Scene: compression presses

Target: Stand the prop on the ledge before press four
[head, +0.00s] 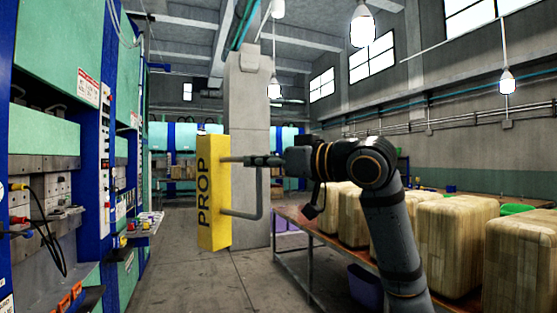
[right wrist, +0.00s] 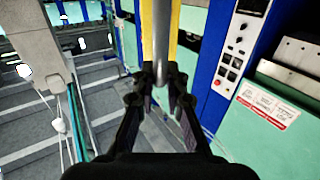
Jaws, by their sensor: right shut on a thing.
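The prop (head: 213,192) is a tall yellow block with "PROP" in black letters and a grey bent handle on its right side. It hangs upright in the air in the middle of the head view. My right gripper (head: 243,160) is shut on the upper part of the handle. In the right wrist view, the fingers (right wrist: 161,95) close around the grey handle (right wrist: 160,50), with the prop's yellow body (right wrist: 147,35) behind it. Presses (head: 40,140) in teal and blue line the left side; I cannot tell which is press four. My left gripper is not in view.
A small ledge (head: 145,228) with coloured buttons juts from a press at the left. A table (head: 300,232) with several wooden blocks (head: 447,243) stands on the right, a purple bin (head: 365,287) under it. A concrete pillar (head: 250,110) rises behind the prop. The aisle floor (head: 190,285) is clear.

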